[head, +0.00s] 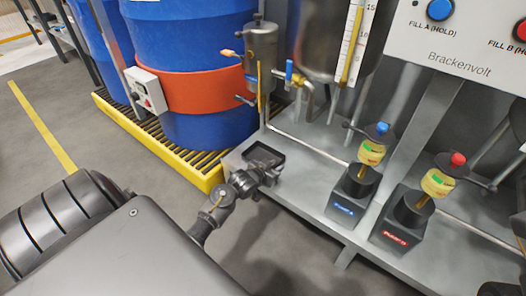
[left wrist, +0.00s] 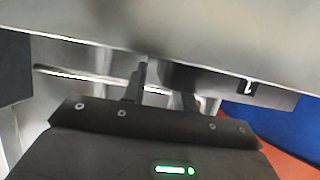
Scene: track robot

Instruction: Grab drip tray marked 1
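The drip tray is a small dark open box (head: 264,155) at the left front corner of the steel bench in the head view. My left gripper (head: 262,175) is at the tray's near side. In the left wrist view its two fingers (left wrist: 160,90) stand apart, one left of the tray and one in front of its lower left part. I cannot tell whether they touch it. My right gripper does not show.
The steel bench (head: 305,190) carries two pumps (head: 345,207) (head: 398,236) with yellow-labelled bottles and, above them, a control panel (head: 450,40). A blue drum (head: 190,120) stands on a yellow spill pallet (head: 160,150) to the left.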

